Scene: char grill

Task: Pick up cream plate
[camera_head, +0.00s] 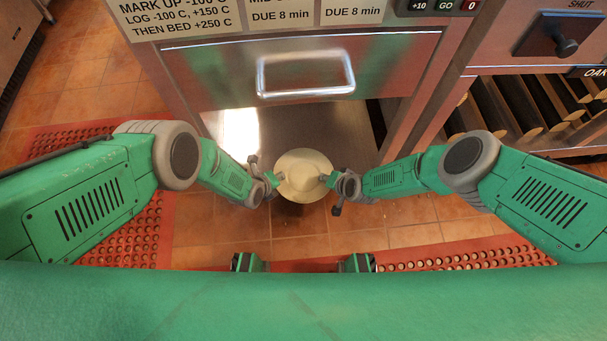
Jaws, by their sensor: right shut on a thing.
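The cream plate (303,172) is round and shows in the middle of the head view, in front of the metal cabinet. My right gripper (328,181) is shut on the plate's right edge. My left gripper (274,182) is at the plate's left edge. Its fingers are small and partly lost against the plate, so I cannot tell whether it is open or shut on the rim. The plate's underside is hidden.
A steel drawer with a handle (305,76) is above the plate, under paper labels (280,14). A shelf of split logs (535,110) is at the right. Red perforated mats (130,228) lie on the tiled floor (410,235).

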